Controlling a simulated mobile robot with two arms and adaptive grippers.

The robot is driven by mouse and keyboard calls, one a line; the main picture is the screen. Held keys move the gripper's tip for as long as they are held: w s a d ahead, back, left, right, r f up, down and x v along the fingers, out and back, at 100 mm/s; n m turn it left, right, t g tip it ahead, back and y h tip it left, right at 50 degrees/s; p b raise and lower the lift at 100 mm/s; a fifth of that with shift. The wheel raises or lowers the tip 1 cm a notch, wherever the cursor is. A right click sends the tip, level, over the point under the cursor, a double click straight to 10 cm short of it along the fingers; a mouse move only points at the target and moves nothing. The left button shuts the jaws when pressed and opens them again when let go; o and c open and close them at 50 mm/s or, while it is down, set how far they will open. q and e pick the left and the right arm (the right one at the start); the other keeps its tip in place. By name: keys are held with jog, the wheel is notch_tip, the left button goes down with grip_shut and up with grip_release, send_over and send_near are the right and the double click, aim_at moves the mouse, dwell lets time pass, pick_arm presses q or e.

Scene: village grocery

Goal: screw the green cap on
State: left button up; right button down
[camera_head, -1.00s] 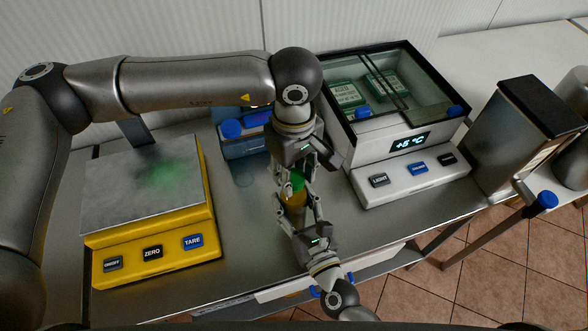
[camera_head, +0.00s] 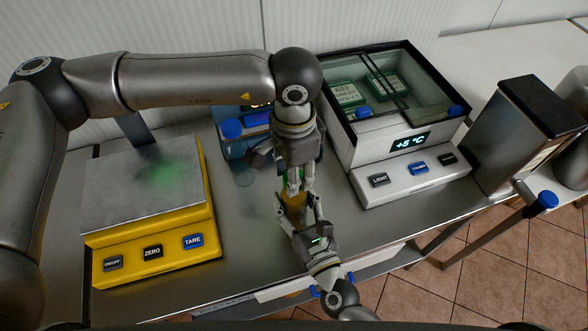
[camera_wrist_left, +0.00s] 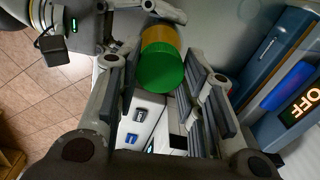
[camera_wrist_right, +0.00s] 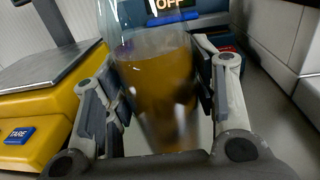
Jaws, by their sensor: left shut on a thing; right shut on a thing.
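The green cap (camera_head: 293,177) is at the top of a clear bottle (camera_head: 292,199) with amber contents. In the left wrist view the round green cap (camera_wrist_left: 155,68) lies between my fingers, with the amber bottle (camera_wrist_left: 160,38) directly behind it. My left gripper (camera_head: 296,182) comes down from above and is shut on the cap. My right gripper (camera_head: 298,212) is shut on the bottle from the front. In the right wrist view the bottle (camera_wrist_right: 158,95) stands between the fingers, roughly upright. The seam between cap and bottle neck is mostly hidden, so I cannot tell how tightly they meet.
A yellow scale (camera_head: 152,255) stands to the left on the steel table. A glass-topped cooler (camera_head: 400,180) stands close on the right. A blue device (camera_head: 243,141) with a display is behind the grippers. A dark-topped metal dispenser (camera_head: 520,140) is farther right.

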pick_arm(q)
jog(key=shift+m, duration=0.5)
jog(key=o, duration=0.6)
jog(key=shift+r, duration=2.3)
jog(key=shift+c, duration=0.2)
